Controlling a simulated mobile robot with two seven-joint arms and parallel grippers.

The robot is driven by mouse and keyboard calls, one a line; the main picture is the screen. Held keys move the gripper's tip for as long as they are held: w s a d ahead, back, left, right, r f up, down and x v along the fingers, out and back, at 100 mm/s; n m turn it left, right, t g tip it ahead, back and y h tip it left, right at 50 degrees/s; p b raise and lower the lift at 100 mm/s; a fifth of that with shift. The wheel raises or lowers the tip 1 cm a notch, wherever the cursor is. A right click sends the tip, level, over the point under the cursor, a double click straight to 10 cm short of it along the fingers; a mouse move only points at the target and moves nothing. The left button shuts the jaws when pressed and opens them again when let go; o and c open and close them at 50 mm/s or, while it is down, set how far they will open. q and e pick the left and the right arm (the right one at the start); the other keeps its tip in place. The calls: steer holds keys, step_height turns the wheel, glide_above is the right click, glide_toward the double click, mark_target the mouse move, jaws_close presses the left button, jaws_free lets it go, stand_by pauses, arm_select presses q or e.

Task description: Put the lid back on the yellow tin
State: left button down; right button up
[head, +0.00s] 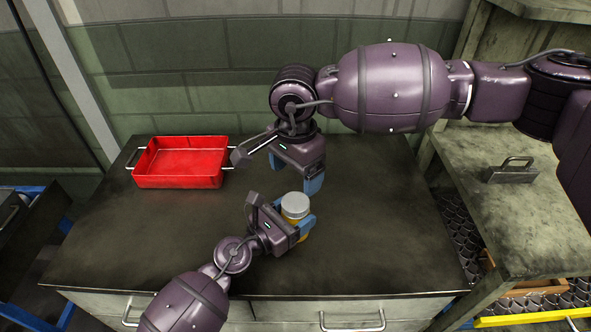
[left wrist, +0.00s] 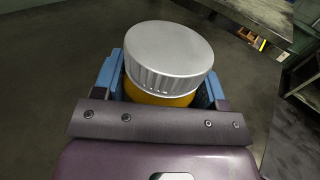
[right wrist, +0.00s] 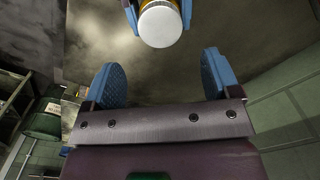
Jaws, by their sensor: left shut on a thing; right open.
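The yellow tin (head: 304,235) stands upright between the fingers of my left gripper (head: 297,223), which is shut on its sides. The silver lid (head: 295,202) sits on top of the tin; it also shows in the left wrist view (left wrist: 168,50), with a yellow band (left wrist: 158,97) of the tin below its ribbed edge. I cannot tell whether the lid is fastened. My right gripper (head: 293,176) is open and empty, just behind the tin. In the right wrist view the lid (right wrist: 160,26) lies beyond the open blue fingertips, apart from them.
A red tray (head: 180,182) with side handles stands at the back left of the dark worktop (head: 130,240). A metal shelf unit (head: 500,215) with a grey padlock-shaped block (head: 511,173) is at the right. The worktop around the tin is otherwise clear.

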mark_target(296, 202)
stand_by(0.4)
steer(key=shift+f, duration=4.05)
steer(key=c, duration=0.9)
steer(key=m, duration=0.4)
steer(key=shift+m, duration=0.4)
steer(key=shift+c, duration=0.2)
steer(key=o, duration=1.1)
steer(key=shift+r, duration=0.15)
step_height(296, 202, up, 12)
